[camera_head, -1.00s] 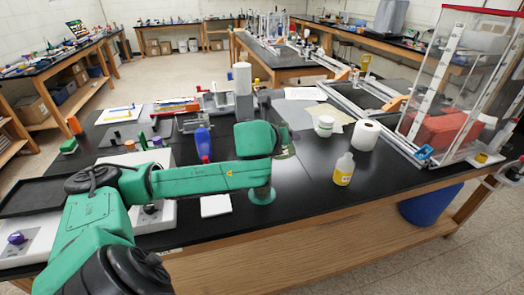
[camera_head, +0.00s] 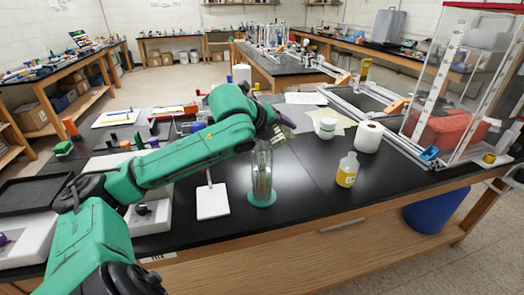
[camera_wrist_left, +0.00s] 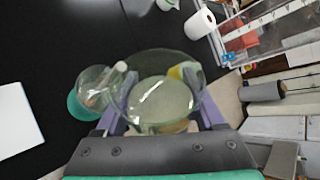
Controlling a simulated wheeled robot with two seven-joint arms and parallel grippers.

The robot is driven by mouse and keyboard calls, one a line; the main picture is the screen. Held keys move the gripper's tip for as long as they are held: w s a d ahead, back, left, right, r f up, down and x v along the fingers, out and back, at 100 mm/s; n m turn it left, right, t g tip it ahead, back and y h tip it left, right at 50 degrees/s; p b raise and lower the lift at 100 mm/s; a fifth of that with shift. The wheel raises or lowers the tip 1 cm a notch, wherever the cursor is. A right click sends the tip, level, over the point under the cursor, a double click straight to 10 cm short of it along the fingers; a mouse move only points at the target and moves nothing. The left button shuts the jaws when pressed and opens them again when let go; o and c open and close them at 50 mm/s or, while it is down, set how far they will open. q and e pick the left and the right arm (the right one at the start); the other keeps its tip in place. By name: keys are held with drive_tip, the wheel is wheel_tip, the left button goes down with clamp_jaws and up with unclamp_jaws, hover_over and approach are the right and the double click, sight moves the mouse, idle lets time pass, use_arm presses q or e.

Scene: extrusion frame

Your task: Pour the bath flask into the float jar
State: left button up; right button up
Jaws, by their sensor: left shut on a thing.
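The float jar (camera_head: 262,172) is a tall clear glass vessel standing upright on a round teal base on the black bench. In the left wrist view the jar (camera_wrist_left: 98,88) shows just left of the gripper, with its teal base beside it. My left gripper (camera_wrist_left: 163,105) has its purple fingers shut on the bath flask (camera_wrist_left: 160,98), a clear round glass vessel with a pale greenish look. In the head view the left hand (camera_head: 278,128) is above and slightly right of the jar's top. The flask's contents and exact tilt are unclear. My right gripper is out of view.
A white square pad (camera_head: 212,201) lies left of the jar. A bottle with yellow liquid (camera_head: 346,172), a white tub (camera_head: 325,128) and a paper roll (camera_head: 368,136) stand to the right. A clear-walled tank (camera_head: 460,95) is farther right. The bench front beside the jar is clear.

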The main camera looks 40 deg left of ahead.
use_arm(q)
drive_tip(key=shift+d+r+n+h, duration=0.15)
drive_tip(key=shift+r+n+h, duration=0.2)
drive_tip(key=shift+h, duration=0.35)
idle(1.4)
drive_tip(key=shift+f+n+h+b, duration=0.8)
drive_tip(key=shift+n+h+b, duration=0.15)
drive_tip(key=shift+h+b, duration=0.25)
idle(3.5)
drive_tip(key=shift+d+r+n+h, duration=0.15)
drive_tip(key=shift+r+n+h, duration=0.1)
drive_tip(key=shift+n+h, duration=0.05)
idle(0.9)
